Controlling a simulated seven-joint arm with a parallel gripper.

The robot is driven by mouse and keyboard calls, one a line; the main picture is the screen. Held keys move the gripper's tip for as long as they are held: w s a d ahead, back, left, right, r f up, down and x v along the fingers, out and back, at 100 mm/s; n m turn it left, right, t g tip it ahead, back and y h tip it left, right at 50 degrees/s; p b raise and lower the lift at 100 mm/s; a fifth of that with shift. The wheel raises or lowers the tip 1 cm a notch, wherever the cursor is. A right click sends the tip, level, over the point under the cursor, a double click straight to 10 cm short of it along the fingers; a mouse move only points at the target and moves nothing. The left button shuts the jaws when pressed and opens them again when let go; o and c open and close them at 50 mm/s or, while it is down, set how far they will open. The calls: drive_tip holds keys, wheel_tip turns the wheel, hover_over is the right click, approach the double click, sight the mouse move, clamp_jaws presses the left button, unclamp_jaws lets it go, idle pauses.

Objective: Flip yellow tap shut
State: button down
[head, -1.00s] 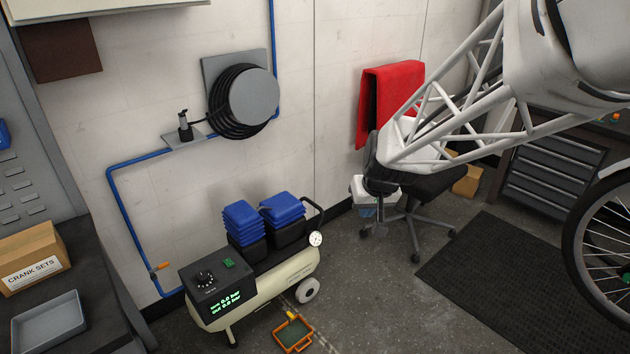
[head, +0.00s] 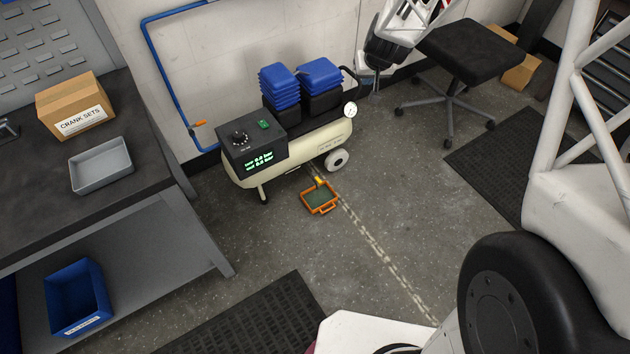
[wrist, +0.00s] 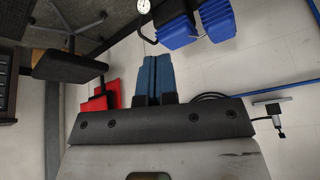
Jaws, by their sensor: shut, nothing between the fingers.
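The yellow tap (head: 320,181) is small and sits low under the compressor's belly, just above an orange tray (head: 306,209) on the floor. Its handle is too small to read its position. The cream compressor (head: 311,144) stands against the wall. My gripper (head: 370,88) is above and behind the compressor's right end, near the pressure gauge (head: 351,110), well apart from the tap. In the wrist view its blue fingers (wrist: 153,78) are together with nothing between them. The tap is not visible in the wrist view.
An orange lever (head: 199,123) sits on the blue wall pipe. Blue-topped parts (head: 279,86) rise from the compressor. A black stool (head: 458,50) stands to the right. A workbench (head: 130,130) is at left. The floor right of the tray is clear.

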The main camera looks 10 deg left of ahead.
drive_tip(key=w+a+f, duration=0.4)
drive_tip(key=f, duration=0.3)
drive_tip(key=w+a+f, duration=0.3)
drive_tip(key=a+f, duration=0.1)
drive_tip(key=f, duration=0.3)
drive_tip(key=n+t, duration=0.1)
drive_tip(key=n, duration=0.1)
hover_over(316, 178)
drive_tip(key=s+d, duration=0.3)
drive_tip(key=s, duration=0.2)
wheel_tip(316, 178, down, 17)
drive_tip(key=s+a+f+h, duration=0.1)
drive_tip(key=s+a+f, duration=0.1)
drive_tip(key=f, duration=1)
drive_tip(key=s+a+f+n+t+h, duration=0.1)
drive_tip(key=s+a+f, duration=0.1)
drive_tip(key=f, duration=1)
drive_tip(key=s+a+f+n+h, duration=0.1)
drive_tip(key=s+a+f, duration=0.1)
drive_tip(key=f, duration=1)
drive_tip(key=shift+s+a+f+t, duration=0.3)
drive_tip(key=shift+s+t, duration=0.1)
drive_tip(key=shift+s, duration=0.5)
drive_tip(key=shift+w+d+f, duration=0.1)
drive_tip(key=shift+f, duration=0.05)
drive_tip(key=w+d+f, duration=0.3)
drive_tip(key=w+f, duration=0.4)
drive_tip(key=w, duration=0.1)
drive_tip(key=shift+w+d+f, duration=0.2)
drive_tip(key=shift+w+f, duration=0.1)
